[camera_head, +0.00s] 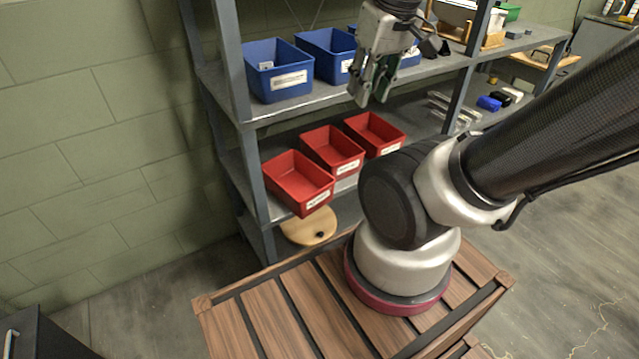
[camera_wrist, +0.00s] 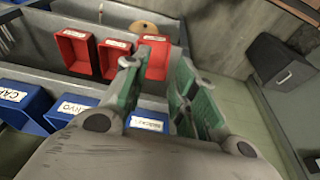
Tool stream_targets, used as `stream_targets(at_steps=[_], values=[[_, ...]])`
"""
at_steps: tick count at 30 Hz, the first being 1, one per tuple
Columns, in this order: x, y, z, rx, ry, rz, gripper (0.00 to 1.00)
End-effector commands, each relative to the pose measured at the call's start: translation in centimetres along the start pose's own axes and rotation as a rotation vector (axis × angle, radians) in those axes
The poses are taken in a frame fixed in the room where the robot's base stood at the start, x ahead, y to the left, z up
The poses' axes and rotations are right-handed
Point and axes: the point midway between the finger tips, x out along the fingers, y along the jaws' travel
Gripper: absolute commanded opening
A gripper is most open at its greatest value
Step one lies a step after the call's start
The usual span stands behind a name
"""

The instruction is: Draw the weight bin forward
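Bins stand on a grey shelf unit, and I cannot read for sure which label marks the weight bin. Three red bins stand on the lower shelf: left (camera_head: 297,184), middle (camera_head: 332,149) and right (camera_head: 374,134). They look empty inside. Blue bins stand on the shelf above: left (camera_head: 277,72), middle (camera_head: 326,52), and one at right (camera_head: 411,58) partly hidden by my gripper. My gripper (camera_head: 372,88) points down in front of the blue bins, fingers apart, nothing between them. The wrist view shows its open fingers (camera_wrist: 160,75), with red bins (camera_wrist: 75,50) and blue bins (camera_wrist: 68,112) beyond.
The shelf's grey front post (camera_head: 240,110) rises left of the bins. A round wooden disc (camera_head: 308,226) sits below the red bins. Blue and black items (camera_head: 489,103) lie right on the lower shelf. A green block wall (camera_head: 90,130) is at left.

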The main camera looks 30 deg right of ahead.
Motion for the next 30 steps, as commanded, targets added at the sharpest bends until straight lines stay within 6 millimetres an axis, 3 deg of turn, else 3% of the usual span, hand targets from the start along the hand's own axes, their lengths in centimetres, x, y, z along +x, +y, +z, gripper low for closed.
stream_targets(at_steps=[8, 14, 20, 25, 27, 30], values=[[9.5, 0.9, -1.3, -0.08, -0.345, 0.013, 0.28], [18.6, 1.8, -1.9, -0.287, -0.507, -0.018, 0.28], [28.9, 2.4, -1.6, -0.633, -0.561, -0.112, 0.28], [37.4, 2.2, -1.8, -1.043, -0.483, -0.215, 0.28], [39.9, 1.9, -2.9, -1.228, -0.407, -0.238, 0.28], [41.7, 1.4, -4.5, -1.428, -0.313, -0.242, 0.28]])
